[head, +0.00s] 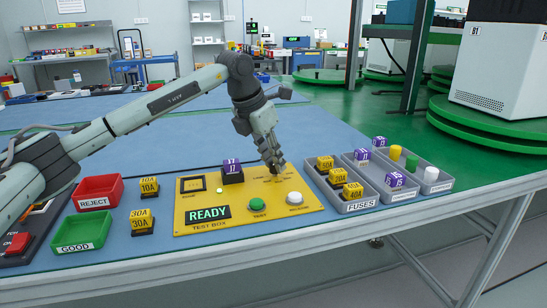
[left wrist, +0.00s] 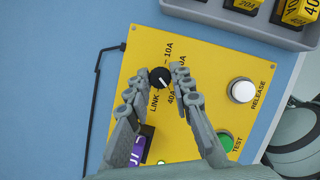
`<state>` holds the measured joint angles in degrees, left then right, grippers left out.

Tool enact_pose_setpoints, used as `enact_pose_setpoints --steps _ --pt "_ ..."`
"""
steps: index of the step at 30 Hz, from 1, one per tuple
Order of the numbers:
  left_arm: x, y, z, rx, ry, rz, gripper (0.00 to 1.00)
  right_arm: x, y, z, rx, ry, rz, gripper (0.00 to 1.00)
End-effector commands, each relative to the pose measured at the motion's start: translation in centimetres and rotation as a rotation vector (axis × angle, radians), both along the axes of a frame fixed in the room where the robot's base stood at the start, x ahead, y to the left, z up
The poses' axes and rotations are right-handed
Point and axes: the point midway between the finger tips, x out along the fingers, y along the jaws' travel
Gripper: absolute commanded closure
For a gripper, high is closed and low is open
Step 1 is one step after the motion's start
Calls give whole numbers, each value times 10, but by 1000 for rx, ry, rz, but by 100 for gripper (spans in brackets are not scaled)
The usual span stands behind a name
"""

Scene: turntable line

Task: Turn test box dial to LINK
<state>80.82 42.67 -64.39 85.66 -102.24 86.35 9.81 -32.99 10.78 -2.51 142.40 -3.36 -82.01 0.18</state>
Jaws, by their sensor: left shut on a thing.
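The yellow test box (head: 190,213) lies on the blue bench mat, its screen reading READY. Its small black dial (left wrist: 159,77) shows in the left wrist view, with printed labels around it, among them LINK, 10A and 40A. A short white mark shows on the dial; I cannot tell surely which label it points to. My left gripper (head: 275,170) reaches down onto the box. In the left wrist view its fingers (left wrist: 157,84) are on either side of the dial, shut on it. In the head view the fingers hide the dial. My right gripper is not in view.
A purple block (head: 232,167) sits in a holder on the box, left of my gripper. The box has a green TEST button (head: 257,204) and a white RELEASE button (head: 295,198). The grey FUSES tray (head: 330,193) stands to the right; red REJECT (head: 97,189) and green GOOD (head: 82,232) bins to the left.

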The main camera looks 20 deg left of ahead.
Motion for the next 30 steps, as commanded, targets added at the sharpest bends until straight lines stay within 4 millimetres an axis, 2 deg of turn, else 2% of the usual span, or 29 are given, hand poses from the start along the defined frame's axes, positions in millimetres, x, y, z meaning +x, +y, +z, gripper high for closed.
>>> enact_pose_setpoints --steps 5,12,21,30 --pt "1 1 3 -3 2 -164 100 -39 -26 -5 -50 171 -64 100" --pt "2 2 3 -2 2 -391 100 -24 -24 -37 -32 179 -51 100" --pt "3 3 3 -2 2 -658 100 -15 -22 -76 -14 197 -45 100" --pt "4 3 1 0 1 -849 100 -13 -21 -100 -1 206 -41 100"
